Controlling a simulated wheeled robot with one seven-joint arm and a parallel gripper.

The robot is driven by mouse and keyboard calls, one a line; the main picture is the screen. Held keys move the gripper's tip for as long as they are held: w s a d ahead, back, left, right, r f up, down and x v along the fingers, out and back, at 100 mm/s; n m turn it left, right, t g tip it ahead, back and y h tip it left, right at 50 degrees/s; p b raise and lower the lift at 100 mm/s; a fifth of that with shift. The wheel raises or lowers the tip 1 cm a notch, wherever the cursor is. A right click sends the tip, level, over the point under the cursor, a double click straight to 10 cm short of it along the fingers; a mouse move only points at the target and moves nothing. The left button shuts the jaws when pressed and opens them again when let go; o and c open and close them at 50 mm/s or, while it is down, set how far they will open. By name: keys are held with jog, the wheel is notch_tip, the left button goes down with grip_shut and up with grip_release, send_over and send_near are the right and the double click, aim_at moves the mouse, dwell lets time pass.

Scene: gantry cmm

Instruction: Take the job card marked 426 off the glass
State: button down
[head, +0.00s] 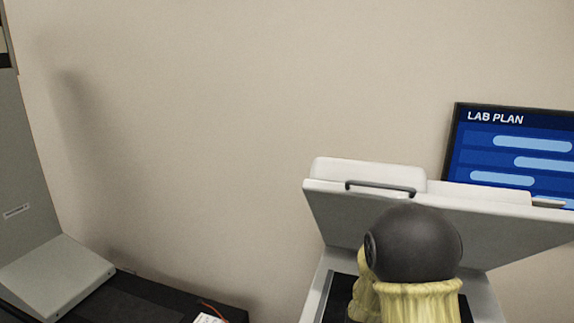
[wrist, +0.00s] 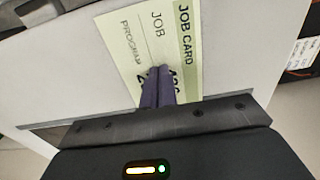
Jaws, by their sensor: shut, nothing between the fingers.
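A pale green job card (wrist: 128,40) shows in the wrist view, printed JOB CARD, JOB and PROGRAM. It lies on a light grey surface (wrist: 75,80). Digits on it are partly covered by my fingers, so I cannot read the whole number. My gripper (wrist: 158,70) is shut and empty, with its dark fingertips over the lower middle of the card. I cannot tell whether they touch it. In the head view my arm hides the space under a raised scanner-like lid (head: 340,212), and neither the card nor my gripper shows there.
The lid has a dark handle (head: 380,188) along its upper edge. A LAB PLAN screen (head: 510,150) is behind it at the right. A grey machine (head: 60,275) and a dark bench top (head: 150,300) are at the lower left. The wall between is bare.

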jog(key=shift+s+a, duration=0.4)
jog(key=shift+s, duration=0.75)
jog(key=shift+s+a, duration=0.35)
jog(key=shift+s, duration=0.8)
jog(key=shift+s+a, duration=0.4)
jog(key=shift+s, duration=0.75)
jog(key=shift+r+p, duration=2.65)
jog(key=shift+r, duration=0.4)
jog(key=shift+w+d+f+b, duration=0.1)
jog(key=shift+b, duration=0.4)
